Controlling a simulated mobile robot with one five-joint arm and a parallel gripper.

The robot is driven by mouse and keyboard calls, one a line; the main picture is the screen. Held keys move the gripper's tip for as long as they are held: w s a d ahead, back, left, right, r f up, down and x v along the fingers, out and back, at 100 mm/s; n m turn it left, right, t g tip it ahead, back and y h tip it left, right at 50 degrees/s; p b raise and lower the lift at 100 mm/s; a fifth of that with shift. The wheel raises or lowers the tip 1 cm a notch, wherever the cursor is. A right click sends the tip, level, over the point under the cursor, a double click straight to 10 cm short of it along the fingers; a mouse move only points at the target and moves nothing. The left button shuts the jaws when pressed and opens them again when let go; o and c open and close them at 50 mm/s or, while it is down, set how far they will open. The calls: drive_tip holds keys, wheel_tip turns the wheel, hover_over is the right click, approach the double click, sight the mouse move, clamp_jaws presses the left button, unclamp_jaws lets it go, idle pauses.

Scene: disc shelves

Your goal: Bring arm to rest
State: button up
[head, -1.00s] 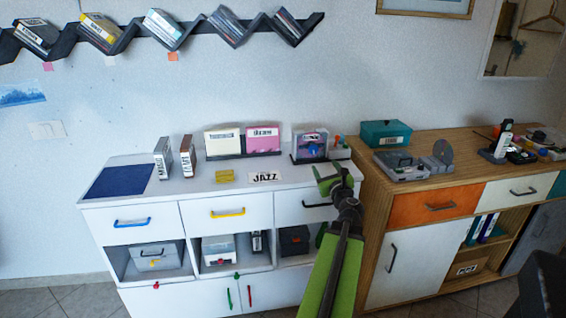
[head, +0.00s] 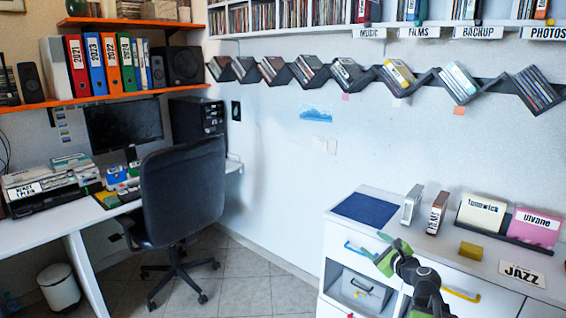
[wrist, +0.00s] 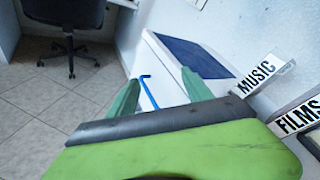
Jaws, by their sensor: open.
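My gripper (head: 391,252) is green and dark. In the head view it is raised in front of the white cabinet's left part, near the blue-handled drawer. In the wrist view its two green fingers (wrist: 160,97) stand wide apart with nothing between them. Beyond them show the cabinet's left end and a blue handle (wrist: 148,91). I cannot tell how far the fingers are from the drawer front.
The white cabinet (head: 408,236) bears a blue mat (head: 364,209), two upright cases, a yellow block (head: 471,250) and a JAZZ label (head: 522,274). A zigzag rack (head: 420,82) hangs above. An office chair (head: 184,190) stands left by the desk. Floor between chair and cabinet is clear.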

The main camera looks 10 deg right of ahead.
drive_tip(key=w+a+f+n+g+y, duration=0.1)
drive_tip(key=a+f+n+y, duration=0.15)
drive_tip(key=a, duration=0.55)
drive_tip(key=a+f+n+g+y, duration=0.15)
drive_tip(key=a+n, duration=0.25)
drive_tip(key=a, duration=0.4)
drive_tip(key=s+a+f+n+g+h, duration=0.1)
drive_tip(key=s+a+f+n+g, duration=0.4)
drive_tip(key=a, duration=0.3)
drive_tip(key=s+a+f+n+g, duration=0.3)
drive_tip(key=s+a+f+n, duration=0.15)
drive_tip(key=a+n, duration=0.3)
drive_tip(key=s+d+f+n+g+h, duration=0.5)
drive_tip(key=s+d+n, duration=0.3)
drive_tip(key=s, duration=0.1)
wheel_tip(320, 180, up, 19)
drive_tip(key=p, duration=1.9)
drive_tip(key=shift+w, duration=0.15)
